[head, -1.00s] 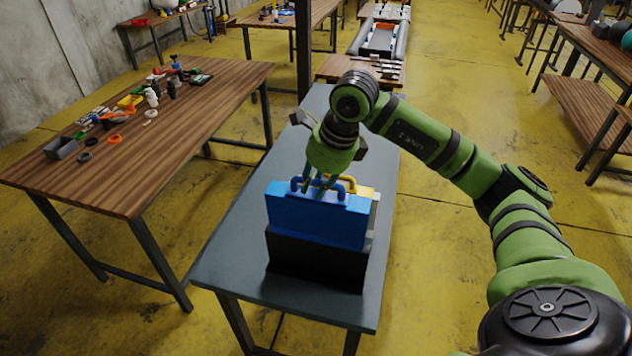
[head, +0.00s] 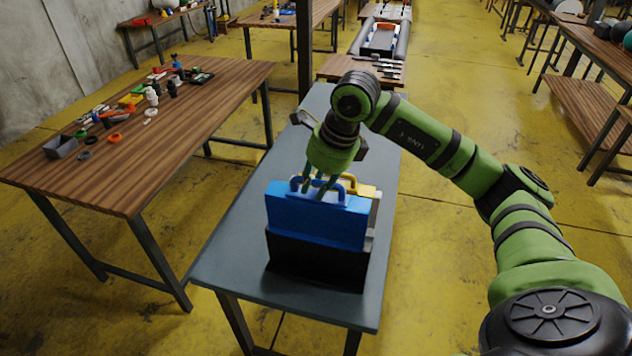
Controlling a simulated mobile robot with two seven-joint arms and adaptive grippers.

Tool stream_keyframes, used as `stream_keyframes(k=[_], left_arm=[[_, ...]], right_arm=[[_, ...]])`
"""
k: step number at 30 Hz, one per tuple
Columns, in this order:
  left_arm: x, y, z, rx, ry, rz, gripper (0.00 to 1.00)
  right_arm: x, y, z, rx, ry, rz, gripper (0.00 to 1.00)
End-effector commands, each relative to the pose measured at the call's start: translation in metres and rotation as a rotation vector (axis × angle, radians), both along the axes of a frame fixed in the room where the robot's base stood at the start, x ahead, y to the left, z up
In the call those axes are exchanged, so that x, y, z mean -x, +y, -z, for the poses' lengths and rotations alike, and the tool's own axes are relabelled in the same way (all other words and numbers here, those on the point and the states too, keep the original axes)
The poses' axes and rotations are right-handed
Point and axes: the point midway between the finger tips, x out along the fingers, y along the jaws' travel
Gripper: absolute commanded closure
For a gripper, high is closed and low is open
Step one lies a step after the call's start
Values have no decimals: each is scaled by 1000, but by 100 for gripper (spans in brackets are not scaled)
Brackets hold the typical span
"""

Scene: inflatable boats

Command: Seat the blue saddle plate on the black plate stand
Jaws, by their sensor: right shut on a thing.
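The blue saddle plate (head: 312,219) stands upright in the middle of the grey table in the head view, with a blue handle on its top edge. It stands in or against the top of the black plate stand (head: 315,266); I cannot tell how deep it sits. My right gripper (head: 319,188) points down from above and is shut on the blue plate's handle. My fingers partly cover the handle. My left gripper is not in view.
A yellow plate (head: 366,191) with a handle stands close behind the blue one, beside a pale plate edge. The grey table (head: 235,245) is clear to the left. A wooden table (head: 190,125) with small parts stands further left.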

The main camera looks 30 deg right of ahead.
Motion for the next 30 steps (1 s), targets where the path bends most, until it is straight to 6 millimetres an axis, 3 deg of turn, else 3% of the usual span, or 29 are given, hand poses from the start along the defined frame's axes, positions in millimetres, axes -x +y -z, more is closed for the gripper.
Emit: stream_keyframes(k=[30], left_arm=[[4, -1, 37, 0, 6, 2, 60]], right_arm=[[0, 0, 41, 0, -3, 0, 100]])
